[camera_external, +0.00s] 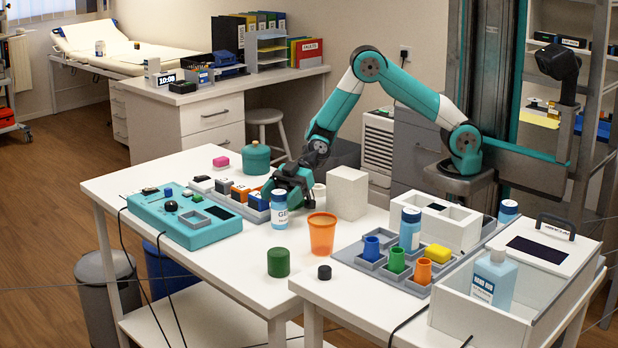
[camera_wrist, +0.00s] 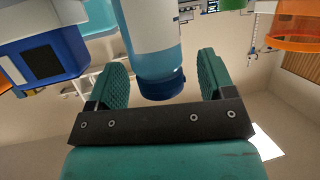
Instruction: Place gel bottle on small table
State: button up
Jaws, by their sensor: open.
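The gel bottle (camera_external: 279,211), white-labelled with a blue cap and the letters "GE" showing, stands upright on the left white table (camera_external: 225,262). My gripper (camera_external: 291,182) is low, right beside the bottle. In the wrist view the open gripper (camera_wrist: 160,88) has one green finger on each side of the blue-capped bottle (camera_wrist: 153,45), with visible gaps to both. The right white table (camera_external: 345,302), the smaller-looking one, stands at front right; which one is called small is not marked.
An orange cup (camera_external: 322,234) and green cylinder (camera_external: 278,263) stand near the bottle. A teal control box (camera_external: 180,220), small coloured boxes (camera_external: 240,191) and a white block (camera_external: 347,193) are around it. A grey tray (camera_external: 350,254) and white bin (camera_external: 460,318) crowd the right table.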

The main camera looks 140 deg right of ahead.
jog(key=shift+w, duration=0.25)
jog(key=c, duration=1.1)
jog(key=shift+c, duration=0.2)
notch_tip(320, 180, up, 20)
jog(key=s+d+r+m+h, duration=0.1)
jog(key=s+d+m+h, duration=0.2)
jog(key=s+d, duration=0.4)
jog(key=s+d+r+m+h, duration=0.2)
jog(key=s+d+h, duration=0.15)
jog(key=s, duration=0.55)
jog(key=s+d+m+g+h, duration=0.3)
jog(key=s+m+h, duration=0.2)
jog(key=s, duration=1.1)
jog(key=shift+r, duration=0.15)
